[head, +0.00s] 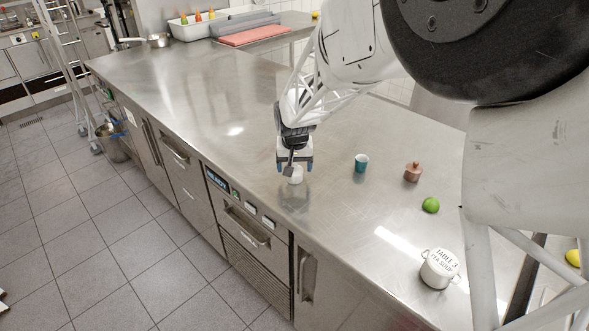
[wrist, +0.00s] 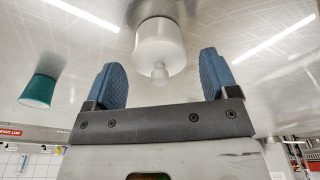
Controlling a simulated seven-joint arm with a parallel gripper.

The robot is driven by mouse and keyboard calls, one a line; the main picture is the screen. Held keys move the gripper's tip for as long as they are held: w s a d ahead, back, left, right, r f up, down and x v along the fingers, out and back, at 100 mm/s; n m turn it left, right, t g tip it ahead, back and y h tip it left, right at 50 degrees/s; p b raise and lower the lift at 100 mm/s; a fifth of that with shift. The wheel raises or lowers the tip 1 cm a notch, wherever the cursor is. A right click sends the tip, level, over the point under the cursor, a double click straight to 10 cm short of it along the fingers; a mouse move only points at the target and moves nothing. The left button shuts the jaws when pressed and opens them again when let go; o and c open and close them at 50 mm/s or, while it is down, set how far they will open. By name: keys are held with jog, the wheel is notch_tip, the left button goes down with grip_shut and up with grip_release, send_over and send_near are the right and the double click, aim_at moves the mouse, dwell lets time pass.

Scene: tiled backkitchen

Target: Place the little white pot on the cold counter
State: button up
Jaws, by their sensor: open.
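A little white pot (head: 296,175) with a knobbed lid stands upright on the steel counter (head: 200,100), near its front edge. My gripper (head: 294,166) points down right above it. In the wrist view the white pot (wrist: 159,45) shows large, its knob between the two blue fingertips and its body just beyond them. The fingers are open and apart from the pot, with a gap on each side. The counter has drawers and a small display panel (head: 217,181) on its front. In the head view my fingers partly cover the pot.
A teal cup (head: 361,163), a copper-coloured lidded pot (head: 413,172), a green lime (head: 431,205) and a larger white lettered soup pot (head: 439,270) stand to the right. A red board (head: 248,37) lies at the back. The counter's left stretch is clear.

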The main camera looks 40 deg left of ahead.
aim_at(295, 173)
notch_tip(295, 173, up, 10)
jog(key=s+d, duration=0.1)
dwell(0.4)
jog(key=shift+d, duration=0.15)
dwell(0.6)
jog(key=w+d+r+m, duration=0.1)
jog(key=w+d+r, duration=0.15)
jog(key=d, duration=1.05)
jog(key=w+d+r+m, duration=0.15)
jog(key=d+r, duration=0.25)
jog(key=d, duration=0.9)
jog(key=w+d+r+m, duration=0.1)
jog(key=d+r+m, duration=0.15)
jog(key=d, duration=1.05)
jog(key=s+d+r+m, duration=0.1)
jog(key=s+d, duration=0.3)
jog(key=d, duration=0.4)
jog(key=s+d+r+m, duration=0.1)
jog(key=s+d, duration=0.3)
jog(key=d, duration=0.5)
jog(key=s+d+f+m+t+h, duration=0.1)
jog(key=s+d+f+m, duration=0.1)
jog(key=s+d, duration=1)
jog(key=shift+s+d+f, duration=0.25)
jog(key=shift+d+f, duration=0.05)
jog(key=shift+f, duration=0.25)
